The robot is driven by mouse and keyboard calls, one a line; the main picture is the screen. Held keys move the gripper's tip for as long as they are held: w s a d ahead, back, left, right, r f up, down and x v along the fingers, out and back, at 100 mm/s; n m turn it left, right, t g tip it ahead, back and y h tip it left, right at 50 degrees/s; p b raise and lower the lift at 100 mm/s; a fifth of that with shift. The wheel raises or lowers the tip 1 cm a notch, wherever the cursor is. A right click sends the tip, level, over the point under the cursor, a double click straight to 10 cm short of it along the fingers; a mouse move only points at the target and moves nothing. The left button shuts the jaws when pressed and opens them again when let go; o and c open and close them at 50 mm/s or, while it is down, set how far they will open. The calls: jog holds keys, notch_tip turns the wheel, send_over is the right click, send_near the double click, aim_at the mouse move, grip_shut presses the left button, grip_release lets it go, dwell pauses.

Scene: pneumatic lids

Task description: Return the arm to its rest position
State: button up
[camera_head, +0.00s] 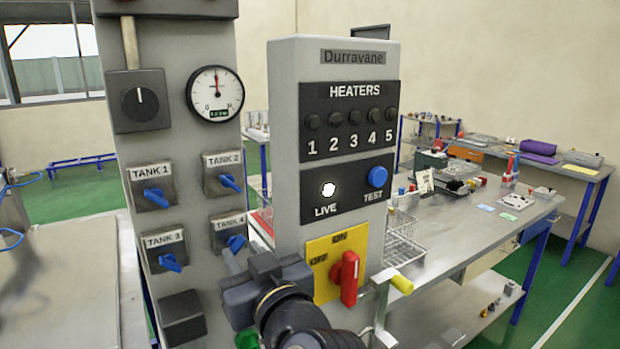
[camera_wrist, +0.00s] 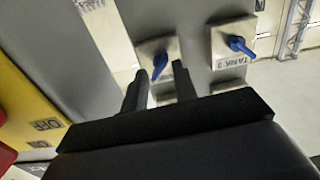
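My gripper (camera_head: 236,262) is at the lower right of the grey valve panel (camera_head: 195,300), near the TANK 4 valve's blue handle (camera_head: 237,243). In the wrist view, the two dark fingers of my gripper (camera_wrist: 160,80) stand apart, with a blue handle (camera_wrist: 160,65) showing in the gap just beyond their tips. I see no finger touching it. My arm (camera_head: 290,315) reaches in from the bottom of the head view, in front of the heater cabinet (camera_head: 285,140). The rest position is not marked in these frames.
Blue handles for TANK 1 (camera_head: 154,197), TANK 2 (camera_head: 230,183) and TANK 3 (camera_head: 170,262) are close by. A red switch (camera_head: 348,278) on a yellow plate and a yellow-ended crank (camera_head: 401,284) are right of my arm. A steel bench (camera_head: 460,230) extends rightward.

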jog(key=shift+p+v, duration=0.9)
jog(key=shift+v, duration=1.8)
